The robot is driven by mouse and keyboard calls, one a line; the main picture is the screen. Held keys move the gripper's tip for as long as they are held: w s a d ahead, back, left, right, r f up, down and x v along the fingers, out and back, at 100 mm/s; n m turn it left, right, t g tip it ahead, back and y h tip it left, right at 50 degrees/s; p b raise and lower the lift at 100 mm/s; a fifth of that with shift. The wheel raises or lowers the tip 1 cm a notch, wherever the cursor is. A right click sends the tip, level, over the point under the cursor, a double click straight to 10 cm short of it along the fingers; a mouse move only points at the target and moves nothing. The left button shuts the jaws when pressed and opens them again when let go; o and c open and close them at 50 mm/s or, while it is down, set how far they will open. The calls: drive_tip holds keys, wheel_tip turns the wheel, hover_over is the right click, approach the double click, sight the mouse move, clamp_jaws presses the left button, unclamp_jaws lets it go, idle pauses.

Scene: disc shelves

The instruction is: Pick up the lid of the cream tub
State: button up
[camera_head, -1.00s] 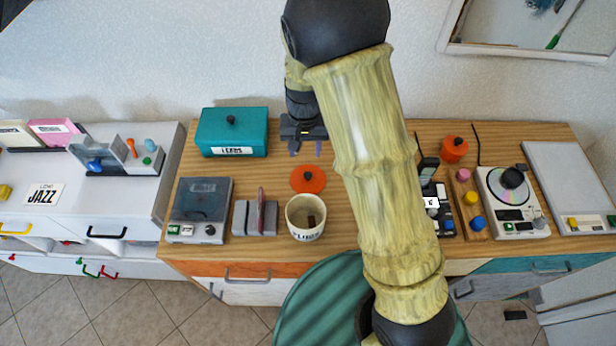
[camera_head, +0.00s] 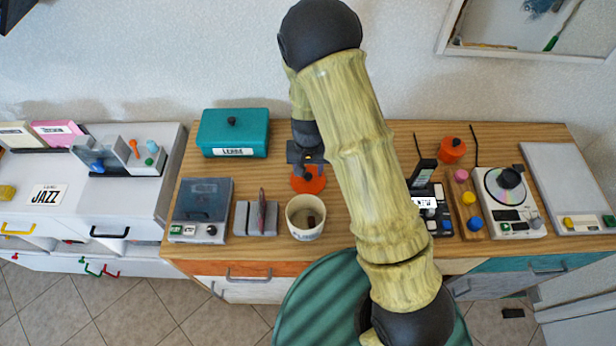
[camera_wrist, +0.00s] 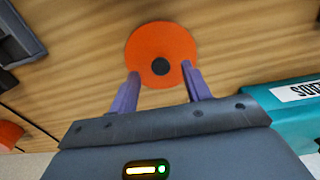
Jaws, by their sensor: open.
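The lid (camera_head: 312,184) is a flat orange disc with a small dark knob. It lies on the wooden counter just behind the open cream tub (camera_head: 305,228), which has dark lettering and a brown item inside. My gripper (camera_head: 307,168) is over the lid and hides its back part in the head view. In the wrist view the whole orange disc (camera_wrist: 160,45) shows, with the two purple fingertips (camera_wrist: 160,70) open on either side of the knob. The tub is not in the wrist view.
A teal box (camera_head: 233,140) stands at the back left. A record player with a dark cover (camera_head: 203,200) and a grey stand (camera_head: 256,217) are left of the tub. An orange pot (camera_head: 452,150) and a black device (camera_head: 430,212) are to the right.

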drive_tip(key=shift+a+f, duration=0.1)
drive_tip(key=shift+f, duration=0.95)
drive_tip(key=shift+c, duration=0.5)
clamp_jaws()
